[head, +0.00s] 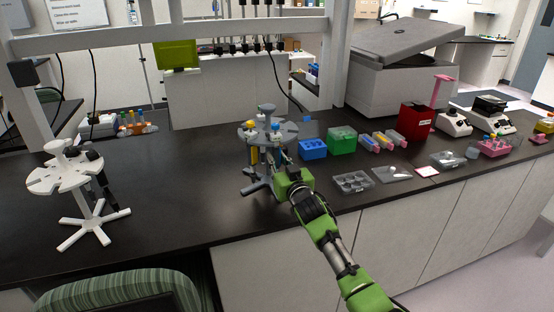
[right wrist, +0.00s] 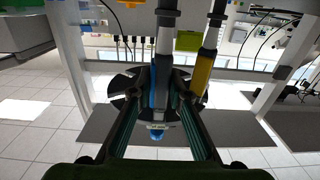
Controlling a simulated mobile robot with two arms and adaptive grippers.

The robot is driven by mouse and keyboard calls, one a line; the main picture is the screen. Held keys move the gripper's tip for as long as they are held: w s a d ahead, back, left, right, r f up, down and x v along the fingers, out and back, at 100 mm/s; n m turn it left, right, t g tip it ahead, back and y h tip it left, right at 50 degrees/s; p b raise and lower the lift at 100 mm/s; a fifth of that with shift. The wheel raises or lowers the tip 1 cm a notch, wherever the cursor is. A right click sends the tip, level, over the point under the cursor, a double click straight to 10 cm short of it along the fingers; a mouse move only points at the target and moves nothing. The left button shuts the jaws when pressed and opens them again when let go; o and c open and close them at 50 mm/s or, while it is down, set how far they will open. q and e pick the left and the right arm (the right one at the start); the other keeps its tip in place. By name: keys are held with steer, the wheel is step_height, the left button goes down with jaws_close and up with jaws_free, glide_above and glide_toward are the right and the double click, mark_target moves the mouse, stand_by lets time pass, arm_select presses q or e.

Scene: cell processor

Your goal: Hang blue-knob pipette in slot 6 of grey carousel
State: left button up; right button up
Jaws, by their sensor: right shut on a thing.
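The grey carousel (head: 284,131) stands on the dark bench in the middle of the head view. My right gripper (head: 280,157) is at its near right side, just below the round top. In the right wrist view, which is upside down, my right gripper (right wrist: 163,86) is shut on the blue-knob pipette (right wrist: 154,92). The blue knob (right wrist: 157,135) shows between the fingers, by the dark carousel disc (right wrist: 125,83). I cannot tell whether the pipette is seated in a slot. A yellow pipette (right wrist: 203,72) hangs beside it. My left gripper is out of view.
A white carousel (head: 62,178) with dark pipettes stands at the left. A blue rack (head: 313,149), a green box (head: 342,140) and a clear well plate (head: 353,182) lie right of the grey carousel. The bench between the carousels is clear.

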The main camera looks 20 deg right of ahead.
steer(key=shift+f, duration=0.2)
steer(key=o, duration=0.8)
steer(key=shift+s, duration=0.15)
steer(key=s, duration=1.1)
steer(key=shift+s+d, duration=0.3)
steer(key=shift+s, duration=0.1)
